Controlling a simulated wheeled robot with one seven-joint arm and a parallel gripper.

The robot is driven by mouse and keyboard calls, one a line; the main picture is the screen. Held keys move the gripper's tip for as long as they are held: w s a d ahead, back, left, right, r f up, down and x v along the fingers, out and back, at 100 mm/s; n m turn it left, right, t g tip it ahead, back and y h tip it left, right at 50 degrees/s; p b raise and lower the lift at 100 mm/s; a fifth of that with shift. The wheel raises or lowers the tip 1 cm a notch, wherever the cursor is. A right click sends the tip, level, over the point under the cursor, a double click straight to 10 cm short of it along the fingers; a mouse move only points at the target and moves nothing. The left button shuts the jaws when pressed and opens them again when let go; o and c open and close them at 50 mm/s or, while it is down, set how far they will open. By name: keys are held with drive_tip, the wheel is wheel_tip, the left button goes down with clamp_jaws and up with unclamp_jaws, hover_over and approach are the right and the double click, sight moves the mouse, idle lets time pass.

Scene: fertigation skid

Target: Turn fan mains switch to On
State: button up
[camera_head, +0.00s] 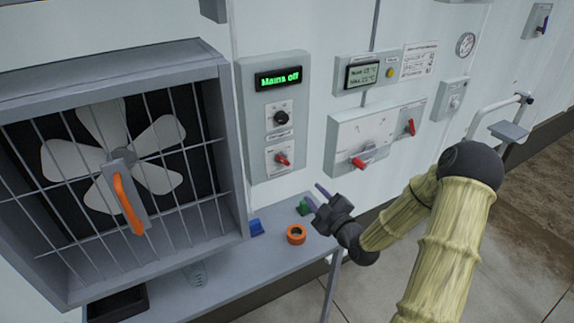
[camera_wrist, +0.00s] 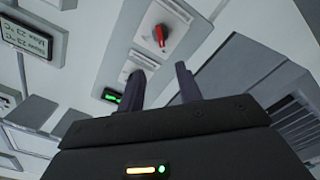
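The fan control panel (camera_head: 258,140) is a grey box on the wall right of the fan. Its display (camera_head: 278,78) reads "Mains off" in green. Below are a black knob (camera_head: 281,118) and a red switch (camera_head: 282,159) on a white plate, its handle tilted. Which one is the mains switch I cannot read from the labels. The red switch also shows in the wrist view (camera_wrist: 160,36), beyond the fingertips. My gripper (camera_head: 318,197) is open and empty, right of and below the panel, apart from it. In the wrist view one finger partly covers the panel's middle.
The caged fan (camera_head: 107,155) with an orange handle (camera_head: 127,204) is at left. A shelf (camera_head: 225,281) below bears an orange ring (camera_head: 296,234) and small blue and green items. Another panel with red switches (camera_head: 375,137) is at right. The wall before the fan panel is clear.

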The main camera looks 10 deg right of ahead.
sight(285, 163)
drive_tip(key=p+x, duration=0.5)
drive_tip(key=x, duration=1.1)
drive_tip(key=shift+w, duration=0.25)
drive_tip(key=shift+w+a+f+p, duration=0.1)
drive_tip(key=shift+w+a+p, duration=0.15)
drive_tip(key=shift+w, duration=0.2)
drive_tip(key=shift+c, duration=0.2)
drive_tip(key=shift+s, duration=0.1)
clamp_jaws()
